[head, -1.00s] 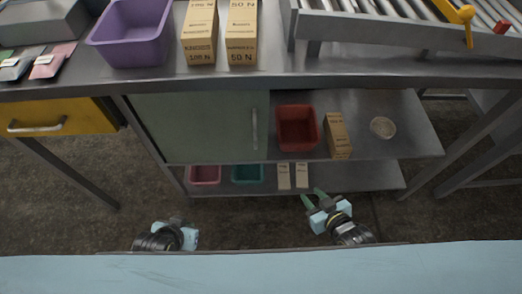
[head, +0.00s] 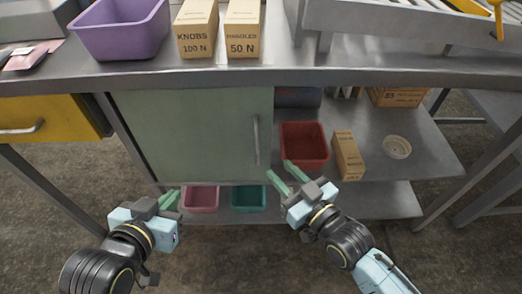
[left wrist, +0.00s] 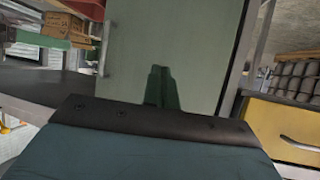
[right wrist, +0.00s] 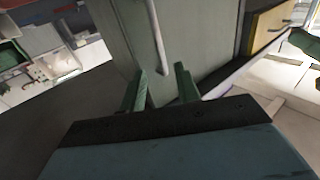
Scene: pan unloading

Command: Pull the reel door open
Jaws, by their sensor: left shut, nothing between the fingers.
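The reel door is a pale green panel (head: 185,135) under the workbench, with a vertical metal bar handle (head: 256,140) near its right edge. My right gripper (head: 279,169) is open and empty, below and right of the handle. In the right wrist view, its two green fingers (right wrist: 161,76) are spread, with the handle (right wrist: 157,40) beyond them, not touching. My left gripper (head: 172,194) is shut and empty, low near the door's bottom left. In the left wrist view, its fingers (left wrist: 158,82) are together before the green panel (left wrist: 175,35).
Right of the door, the shelf holds a red bin (head: 304,160), a cardboard box (head: 348,155) and a round dish (head: 397,147). A pink bin (head: 201,199) and a teal bin (head: 248,199) stand on the lower shelf. The yellow drawer (head: 45,118) is at left.

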